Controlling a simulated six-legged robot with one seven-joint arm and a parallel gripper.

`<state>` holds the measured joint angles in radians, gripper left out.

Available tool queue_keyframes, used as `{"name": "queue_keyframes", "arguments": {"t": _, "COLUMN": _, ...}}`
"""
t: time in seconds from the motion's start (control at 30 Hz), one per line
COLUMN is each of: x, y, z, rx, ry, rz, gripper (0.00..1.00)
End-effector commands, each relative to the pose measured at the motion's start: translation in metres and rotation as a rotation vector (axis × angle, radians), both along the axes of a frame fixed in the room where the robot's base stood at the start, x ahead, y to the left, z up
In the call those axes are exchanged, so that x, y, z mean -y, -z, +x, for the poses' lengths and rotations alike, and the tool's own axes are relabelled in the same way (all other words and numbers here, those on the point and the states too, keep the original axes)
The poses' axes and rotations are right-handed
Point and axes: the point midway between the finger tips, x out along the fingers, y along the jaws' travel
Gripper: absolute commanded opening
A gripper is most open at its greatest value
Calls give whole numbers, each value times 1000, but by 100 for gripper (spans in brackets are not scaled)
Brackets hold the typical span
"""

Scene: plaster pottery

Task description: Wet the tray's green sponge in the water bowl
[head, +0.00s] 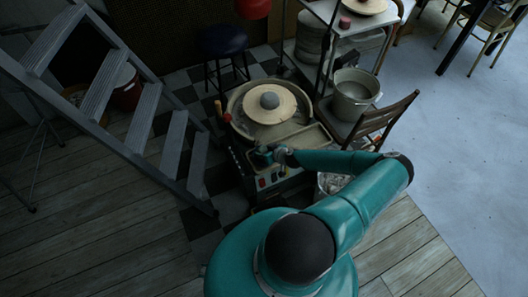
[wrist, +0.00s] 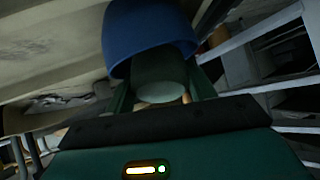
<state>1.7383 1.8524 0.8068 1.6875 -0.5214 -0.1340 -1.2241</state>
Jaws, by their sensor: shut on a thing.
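My gripper (wrist: 160,88) is shut on a dark green, rounded block with a paler end, which looks like the green sponge (wrist: 160,91). The sponge sits between the two fingers in the wrist view. A blue bowl (wrist: 150,25) lies just beyond it, and its curved edge surrounds the far part of the sponge in the picture. I cannot tell whether they touch, and no water shows. In the head view my gripper (head: 262,156) is low over the near left part of the wheel's tray (head: 312,141). The sponge and bowl are too small to make out there.
The potter's wheel (head: 268,104) stands just behind the gripper. A metal pot (head: 352,94) and a wooden chair (head: 384,121) are to the right. A grey stepladder (head: 97,93) is on the left, and a dark stool (head: 223,42) is behind.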

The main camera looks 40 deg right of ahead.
Motion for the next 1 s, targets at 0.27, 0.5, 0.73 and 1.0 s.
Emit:
{"name": "queue_keyframes", "arguments": {"t": 0.27, "x": 1, "y": -11, "z": 0, "rx": 0, "ry": -2, "rz": -2, "gripper": 36}}
{"name": "queue_keyframes", "arguments": {"t": 0.5, "x": 1, "y": -29, "z": 0, "rx": 0, "ry": -2, "rz": -3, "gripper": 36}}
{"name": "queue_keyframes", "arguments": {"t": 0.73, "x": 0, "y": -45, "z": 0, "rx": -1, "ry": -3, "rz": -2, "gripper": 36}}
{"name": "queue_keyframes", "arguments": {"t": 1.0, "x": 0, "y": -64, "z": 0, "rx": 0, "ry": -1, "rz": -2, "gripper": 36}}
